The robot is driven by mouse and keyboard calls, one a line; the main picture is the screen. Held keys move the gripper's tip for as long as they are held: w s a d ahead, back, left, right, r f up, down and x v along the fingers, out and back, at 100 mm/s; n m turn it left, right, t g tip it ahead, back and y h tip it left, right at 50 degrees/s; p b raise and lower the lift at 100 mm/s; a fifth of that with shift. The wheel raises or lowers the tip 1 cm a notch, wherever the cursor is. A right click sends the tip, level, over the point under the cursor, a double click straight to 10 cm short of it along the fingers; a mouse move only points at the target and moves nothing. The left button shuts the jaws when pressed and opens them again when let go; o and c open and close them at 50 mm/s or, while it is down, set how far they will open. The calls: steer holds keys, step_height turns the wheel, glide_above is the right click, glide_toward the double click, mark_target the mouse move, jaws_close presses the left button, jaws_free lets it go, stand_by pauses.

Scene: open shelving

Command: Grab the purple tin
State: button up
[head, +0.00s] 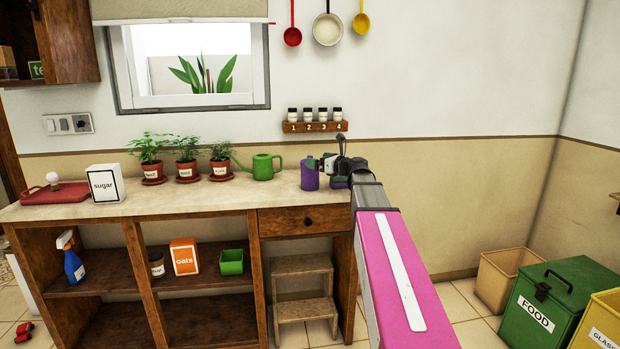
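A purple tin (309,178) stands upright on the right part of the wooden counter, right of the green watering can. My arm reaches in from the lower right, and my dark gripper (322,166) is at counter height, right beside the tin's upper part. A second small purple patch (339,183) shows just below the gripper, partly hidden by it; I cannot tell what it is. The fingers are small and partly overlap the tin's top in the picture, so I cannot tell whether they are open, shut or touching it.
The counter (240,198) also bears the green watering can (263,167), several potted plants, a sugar box (106,184) and a red tray (56,194). A spice rack (314,127) hangs on the wall above the tin. Bins stand on the floor at right.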

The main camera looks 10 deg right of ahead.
mark_target(312, 156)
steer(key=x, duration=0.4)
steer(key=shift+w+d, duration=0.1)
steer(key=shift+w, duration=0.05)
steer(key=c, duration=1.1)
steer(key=shift+o, duration=0.2)
steer(key=shift+r, duration=0.1)
